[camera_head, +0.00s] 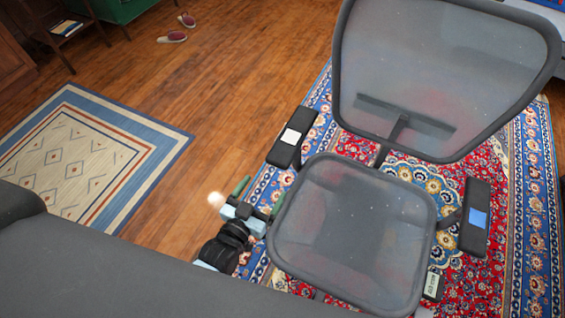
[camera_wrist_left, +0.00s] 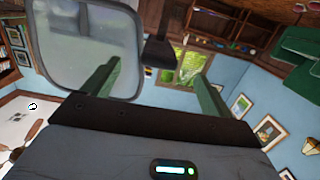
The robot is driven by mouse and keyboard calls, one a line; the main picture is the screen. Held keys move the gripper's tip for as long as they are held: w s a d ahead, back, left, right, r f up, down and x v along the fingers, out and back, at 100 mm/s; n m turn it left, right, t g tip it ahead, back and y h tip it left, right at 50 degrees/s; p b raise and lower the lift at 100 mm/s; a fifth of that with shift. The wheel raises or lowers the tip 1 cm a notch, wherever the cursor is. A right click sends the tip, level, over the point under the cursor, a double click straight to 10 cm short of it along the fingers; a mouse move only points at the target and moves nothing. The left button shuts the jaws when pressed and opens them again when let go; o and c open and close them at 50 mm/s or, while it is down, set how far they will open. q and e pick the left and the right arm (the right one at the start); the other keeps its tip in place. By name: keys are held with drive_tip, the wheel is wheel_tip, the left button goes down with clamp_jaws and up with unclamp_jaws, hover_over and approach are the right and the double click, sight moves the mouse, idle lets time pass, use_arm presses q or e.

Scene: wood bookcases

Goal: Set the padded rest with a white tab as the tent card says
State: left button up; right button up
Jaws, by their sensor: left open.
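The padded rest with the white tab (camera_head: 291,136) is the chair's black armrest on the left in the head view. A blue-tabbed black armrest (camera_head: 475,217) is on the right. A small pale tent card (camera_head: 432,284) stands by the seat's right front; its marks are too small to read. My left gripper (camera_head: 261,191) is open and empty, beside the seat's left edge, apart from the white-tabbed rest. In the left wrist view its green fingers (camera_wrist_left: 154,88) are spread, with a dark shape beyond them that may be this rest. My right gripper is not in view.
The mesh seat (camera_head: 350,230) and backrest (camera_head: 445,65) stand on a red and blue patterned rug (camera_head: 530,200). A pale rug (camera_head: 75,160) lies at left. Shoes (camera_head: 172,37) lie far back. Wood floor between is clear.

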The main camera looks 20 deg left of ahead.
sight(280, 157)
use_arm(q)
drive_tip(key=w, duration=0.1)
drive_tip(key=w+t+b, duration=0.1)
drive_tip(key=w, duration=0.1)
drive_tip(key=shift+d+r, duration=0.2)
drive_tip(key=shift+w+r, duration=0.25)
drive_tip(key=shift+w, duration=0.1)
drive_tip(key=w, duration=0.3)
drive_tip(key=w+d+b, duration=0.1)
drive_tip(key=w, duration=0.2)
drive_tip(key=shift+w+d, duration=0.2)
drive_tip(key=shift+w, duration=0.55)
